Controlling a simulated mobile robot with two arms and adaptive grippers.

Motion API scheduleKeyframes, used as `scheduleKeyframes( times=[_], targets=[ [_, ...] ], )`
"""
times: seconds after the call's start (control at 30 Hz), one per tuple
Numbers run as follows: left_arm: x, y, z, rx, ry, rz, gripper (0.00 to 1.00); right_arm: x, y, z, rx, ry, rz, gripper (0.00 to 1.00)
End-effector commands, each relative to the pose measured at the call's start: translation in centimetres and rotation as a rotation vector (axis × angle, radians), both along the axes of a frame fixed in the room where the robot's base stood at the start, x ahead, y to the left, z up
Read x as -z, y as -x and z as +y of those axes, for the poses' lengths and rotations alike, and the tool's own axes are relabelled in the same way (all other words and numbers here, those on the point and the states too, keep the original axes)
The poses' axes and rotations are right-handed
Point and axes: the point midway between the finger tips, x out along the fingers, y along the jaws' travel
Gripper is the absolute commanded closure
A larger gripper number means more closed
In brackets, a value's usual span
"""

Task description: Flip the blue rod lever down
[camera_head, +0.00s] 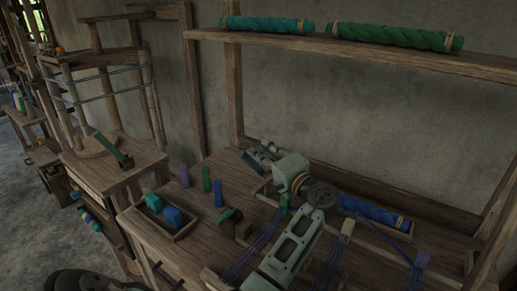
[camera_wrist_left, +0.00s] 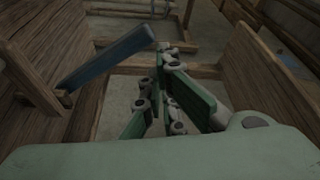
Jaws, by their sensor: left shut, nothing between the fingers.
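The blue rod lever (camera_wrist_left: 110,56) shows in the left wrist view as a dark blue bar. It slants up to the right from a wooden mount at the left, and its free end is close to the fingertips. My left gripper (camera_wrist_left: 162,62) is shut and empty, beside the lever's free end; I cannot tell whether they touch. In the head view my left gripper (camera_head: 267,150) is small, beyond my arm's wrist, over the back of the loom table, and the lever there is too unclear to place. My right gripper is not in view.
A shelf above (camera_head: 380,56) bears teal and green rolls. Wooden panels flank the gripper in the wrist view.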

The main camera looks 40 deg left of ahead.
Motion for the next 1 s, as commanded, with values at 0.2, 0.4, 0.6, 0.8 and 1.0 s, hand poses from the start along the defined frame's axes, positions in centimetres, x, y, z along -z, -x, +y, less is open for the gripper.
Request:
scheduleKeyframes(
  times=[0.2,0.4,0.6,0.8,1.0],
  targets=[
    [0.5,1.0,-4.8,0.004,0.003,0.000,1.00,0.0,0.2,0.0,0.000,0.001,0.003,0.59],
    [0.7,1.8,-8.2,0.002,0.003,0.000,1.00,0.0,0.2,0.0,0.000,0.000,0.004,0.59],
    [0.7,2.1,-9.7,0.001,0.000,-0.001,1.00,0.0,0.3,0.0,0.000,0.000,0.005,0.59],
    [0.7,2.2,-9.9,0.000,0.000,-0.002,1.00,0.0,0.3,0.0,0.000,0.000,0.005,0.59],
    [0.7,2.2,-9.9,0.000,0.000,-0.001,1.00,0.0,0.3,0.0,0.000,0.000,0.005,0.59]
  ],
)
